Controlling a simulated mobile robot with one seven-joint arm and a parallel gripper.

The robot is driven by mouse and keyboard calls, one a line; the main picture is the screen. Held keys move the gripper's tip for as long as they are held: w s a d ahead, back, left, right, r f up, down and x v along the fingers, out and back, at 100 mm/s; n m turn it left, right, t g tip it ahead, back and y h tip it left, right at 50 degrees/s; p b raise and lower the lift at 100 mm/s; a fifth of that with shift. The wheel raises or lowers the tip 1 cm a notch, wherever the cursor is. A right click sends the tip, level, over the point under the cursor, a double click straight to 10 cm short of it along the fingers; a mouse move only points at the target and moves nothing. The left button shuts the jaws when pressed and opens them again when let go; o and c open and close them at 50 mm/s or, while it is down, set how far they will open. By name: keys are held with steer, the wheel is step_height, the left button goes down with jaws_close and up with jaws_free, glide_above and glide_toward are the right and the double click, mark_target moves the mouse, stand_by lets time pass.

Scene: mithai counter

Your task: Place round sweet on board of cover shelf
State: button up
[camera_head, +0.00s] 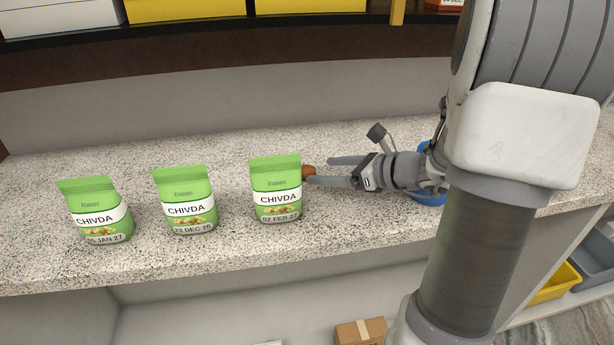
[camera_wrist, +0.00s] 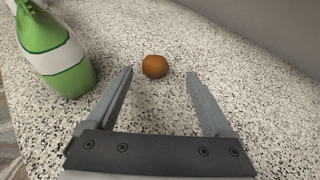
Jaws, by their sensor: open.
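The round sweet (camera_wrist: 155,66) is a small brown ball on the speckled counter. It lies just beyond my fingertips, roughly centred between them in the wrist view. In the head view the sweet (camera_head: 308,171) shows just behind the right edge of the rightmost green bag, which may hide part of it. My gripper (camera_head: 319,171) is open and empty, low over the counter and pointing left toward the sweet. Its two fingers also show spread apart in the wrist view (camera_wrist: 159,74). I cannot make out which part is the board of the cover shelf.
Three green CHIVDA bags stand in a row on the speckled counter (camera_head: 140,262); the right one (camera_head: 276,204) is close to my gripper and the sweet. The other two (camera_head: 187,215) (camera_head: 95,225) stand further left. A dark shelf edge (camera_head: 200,60) runs above the counter.

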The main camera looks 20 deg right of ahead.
mark_target(312, 170)
steer(key=x, duration=0.1)
steer(key=b+x, duration=0.1)
steer(key=x, duration=0.3)
steer(key=shift+w+a+r+b, duration=0.15)
steer(key=shift+a+b, duration=0.2)
steer(key=shift+a, duration=0.2)
steer(key=shift+c, duration=0.3)
jaws_close()
steer(key=shift+r+p, duration=1.15)
steer(key=shift+r, duration=1.15)
steer(key=s+d+r+p, duration=0.3)
steer(key=s+d+r, duration=0.3)
steer(key=d, duration=0.4)
steer(key=shift+d+r, duration=0.15)
steer(key=shift+r, duration=0.05)
